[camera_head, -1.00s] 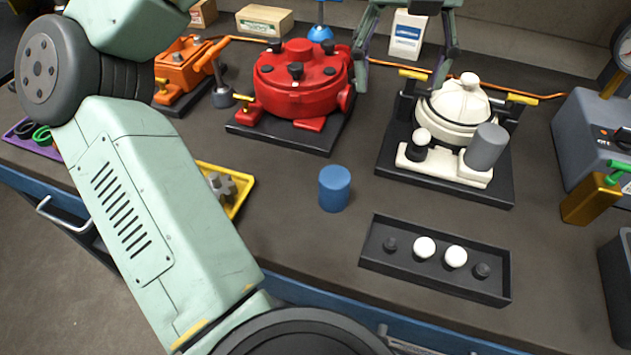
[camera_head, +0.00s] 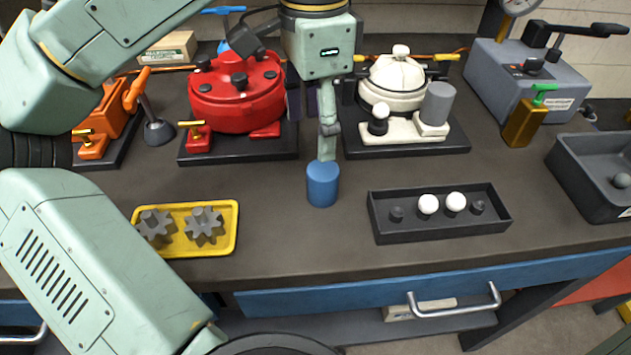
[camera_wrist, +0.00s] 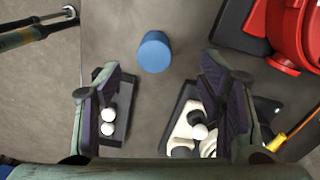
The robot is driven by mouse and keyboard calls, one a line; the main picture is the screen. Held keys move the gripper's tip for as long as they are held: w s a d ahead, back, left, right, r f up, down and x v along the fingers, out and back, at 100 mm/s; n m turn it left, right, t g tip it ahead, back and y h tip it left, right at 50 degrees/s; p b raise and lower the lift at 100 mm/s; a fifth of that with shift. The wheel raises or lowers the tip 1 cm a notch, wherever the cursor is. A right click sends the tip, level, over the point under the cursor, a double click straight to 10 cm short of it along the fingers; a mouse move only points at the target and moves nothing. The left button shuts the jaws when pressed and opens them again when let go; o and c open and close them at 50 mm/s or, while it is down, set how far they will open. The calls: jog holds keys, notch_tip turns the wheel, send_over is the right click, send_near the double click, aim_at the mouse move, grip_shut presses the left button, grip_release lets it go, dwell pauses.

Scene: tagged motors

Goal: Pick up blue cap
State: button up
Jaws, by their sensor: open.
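The blue cap (camera_head: 322,184) is a short blue cylinder standing upright on the dark bench top, between the yellow tray and the black tray. In the wrist view the blue cap (camera_wrist: 155,52) lies beyond the fingertips, roughly between them and a little left of centre. My gripper (camera_head: 326,145) hangs just behind and above the cap in the head view, with one finger mostly hiding the other. In the wrist view my gripper (camera_wrist: 165,72) is spread wide, with nothing between its dark pads. I cannot tell whether a fingertip touches the cap.
A red motor (camera_head: 237,95) stands behind left and a white motor (camera_head: 402,90) behind right. A black tray (camera_head: 440,236) with white and dark knobs is right of the cap. A yellow tray (camera_head: 232,240) with gears is to the left. Bare bench lies in front of the cap.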

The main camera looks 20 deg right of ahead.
aim_at(323, 169)
notch_tip(323, 169, down, 5)
jog(key=shift+d+r, duration=0.1)
jog(key=shift+d, duration=0.05)
jog(key=shift+s+d+f+p, duration=0.1)
jog(key=shift+s+f, duration=0.05)
jog(key=shift+f, duration=0.75)
jog(key=shift+s+d+f+p, duration=0.1)
jog(key=shift+d+f, duration=0.05)
jog(key=shift+f, duration=0.75)
jog(key=shift+s+d+f+p, duration=0.1)
jog(key=shift+s+f, duration=0.05)
jog(key=shift+f, duration=0.75)
jog(key=shift+c, duration=0.3)
jog(key=c, duration=1.1)
